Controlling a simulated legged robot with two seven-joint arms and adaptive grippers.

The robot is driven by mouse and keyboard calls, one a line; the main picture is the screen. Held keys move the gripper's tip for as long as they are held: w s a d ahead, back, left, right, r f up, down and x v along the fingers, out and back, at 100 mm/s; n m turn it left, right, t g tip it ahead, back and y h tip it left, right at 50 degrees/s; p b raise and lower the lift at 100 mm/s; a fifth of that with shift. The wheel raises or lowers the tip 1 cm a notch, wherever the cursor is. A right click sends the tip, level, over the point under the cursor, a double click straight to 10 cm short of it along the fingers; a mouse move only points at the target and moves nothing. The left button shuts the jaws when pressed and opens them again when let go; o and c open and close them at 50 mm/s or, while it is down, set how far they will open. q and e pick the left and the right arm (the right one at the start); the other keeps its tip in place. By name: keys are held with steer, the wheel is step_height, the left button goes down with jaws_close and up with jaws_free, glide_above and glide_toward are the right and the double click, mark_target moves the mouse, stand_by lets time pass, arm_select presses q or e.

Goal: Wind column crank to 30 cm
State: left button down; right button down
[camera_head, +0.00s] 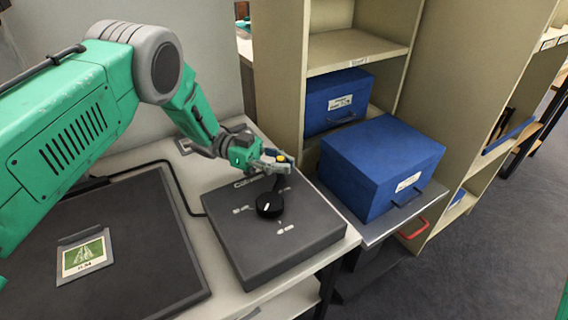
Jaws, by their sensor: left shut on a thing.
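A dark grey control box (300,243) lies on the white table top in the middle of the view. On its top is a black round crank hub (268,206) with a white mark, and small white labels around it. My left gripper (277,163) reaches in from the left over the back of the box. It is shut on the crank's handle, behind the hub; the fingers largely hide the handle, and a small yellow spot shows there. The label text is too small to read. My right gripper is not in view.
A large blue archival box (365,170) sits on a grey platform (384,226) right of the control box. Another blue box (336,100) stands on the beige shelf unit (279,65) behind. A dark mat (150,270) with a green card (83,257) lies at left.

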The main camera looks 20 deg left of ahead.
arm_select(q)
steer(key=shift+w+r, duration=0.15)
steer(key=shift+w, duration=0.05)
steer(key=c, duration=1.4)
jaws_free()
steer(key=shift+d, duration=0.1)
steer(key=w+a, duration=0.1)
steer(key=a, duration=1.1)
steer(key=shift+w+f, duration=0.2)
steer(key=shift+f, duration=0.05)
